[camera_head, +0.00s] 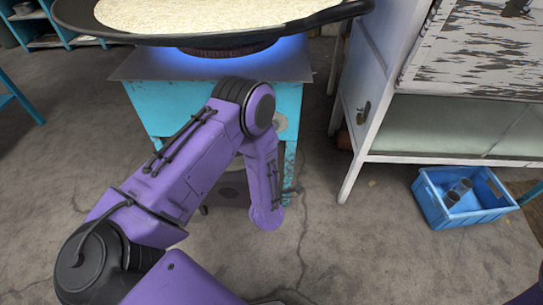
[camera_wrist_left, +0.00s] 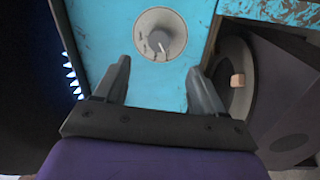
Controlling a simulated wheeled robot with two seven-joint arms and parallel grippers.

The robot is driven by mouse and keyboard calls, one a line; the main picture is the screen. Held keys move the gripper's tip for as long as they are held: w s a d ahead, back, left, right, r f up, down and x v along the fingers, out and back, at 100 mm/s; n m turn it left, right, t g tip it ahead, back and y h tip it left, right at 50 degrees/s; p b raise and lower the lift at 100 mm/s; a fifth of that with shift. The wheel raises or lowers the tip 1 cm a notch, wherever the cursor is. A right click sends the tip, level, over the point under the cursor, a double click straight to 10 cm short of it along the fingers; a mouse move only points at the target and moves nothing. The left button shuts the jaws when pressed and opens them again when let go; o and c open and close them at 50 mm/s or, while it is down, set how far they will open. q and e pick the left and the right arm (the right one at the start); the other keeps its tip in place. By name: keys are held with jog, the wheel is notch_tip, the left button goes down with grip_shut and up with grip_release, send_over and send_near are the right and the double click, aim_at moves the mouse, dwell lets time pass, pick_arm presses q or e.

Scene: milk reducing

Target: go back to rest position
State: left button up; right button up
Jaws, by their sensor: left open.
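My left gripper (camera_wrist_left: 158,76) is open in the left wrist view, with nothing between its two dark fingers. It faces the round grey stove knob (camera_wrist_left: 160,43), which sits beyond the fingertips on the teal stove front. I cannot tell how far away the knob is, but the fingers are not closed on it. In the head view my purple left arm reaches in front of the teal stove (camera_head: 150,103), and the gripper itself is not clearly seen. A wide dark pan (camera_head: 335,14) holding pale, creamy contents is on top, over a blue glow. My right gripper is not in view.
A white cabinet (camera_head: 350,137) stands to the right of the stove. A blue crate (camera_head: 447,213) with two grey cups lies on the floor at the right. Teal shelves (camera_head: 50,42) are at the far left. Grey floor is open on both sides.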

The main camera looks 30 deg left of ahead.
pick_arm(q)
jog(key=s+d+f+m+g+h, duration=0.3)
jog(key=s+f+m+g+h, duration=0.2)
jog(key=s+f+m, duration=0.5)
jog(key=s+a+f+m+g+h, duration=0.1)
jog(key=s+f+m+g, duration=0.25)
jog(key=s, duration=0.45)
jog(key=s+f+m+g, duration=0.2)
jog(key=s+m+g, duration=0.15)
jog(key=s, duration=0.55)
notch_tip(320, 180, up, 15)
jog(key=s+n+g+p, duration=0.1)
jog(key=s+p, duration=0.1)
jog(key=p, duration=1.2)
jog(key=shift+s+a+f, duration=0.2)
jog(key=shift+s+a, duration=0.05)
